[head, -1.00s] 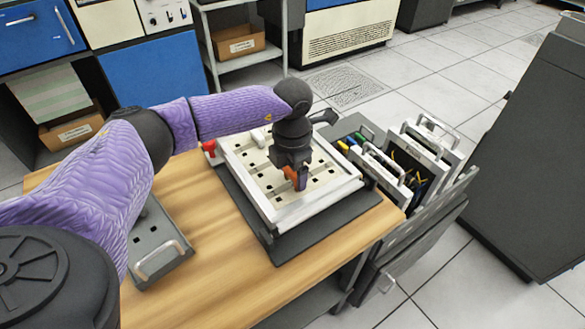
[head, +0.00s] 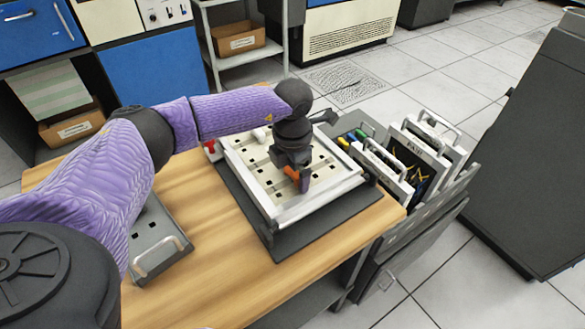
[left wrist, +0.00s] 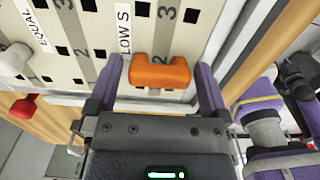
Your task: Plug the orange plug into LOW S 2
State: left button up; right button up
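The orange plug (left wrist: 160,72) sits at the front edge of the white panel (left wrist: 92,18), just below a printed 2 and to the lower right of the LOW S label (left wrist: 123,28). My left gripper (left wrist: 162,88) is open around it. One purple finger stands on each side, with a narrow gap between finger and plug. In the head view the plug (head: 291,173) shows small beside a fingertip of my left gripper (head: 297,181), over the panel's right part. The plug hides what is under it, so I cannot tell whether it is in a hole.
A red knob (left wrist: 25,105) and a white plug (left wrist: 28,72) are at the left in the left wrist view. A dark rack (head: 440,190) with handled panels stands right of the wooden table (head: 180,285). A grey handled plate (head: 155,240) lies at the table's left.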

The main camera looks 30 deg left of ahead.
pick_arm(q)
jog(key=shift+r, duration=0.3)
notch_tip(320, 180, up, 8)
jog(key=p, duration=0.3)
jog(key=shift+r, duration=0.7)
pick_arm(e)
jog(key=r, duration=0.2)
jog(key=w+r, duration=0.1)
jog(key=shift+w+a, duration=0.1)
jog(key=shift+a, duration=0.3)
pick_arm(q)
jog(key=shift+f, duration=0.1)
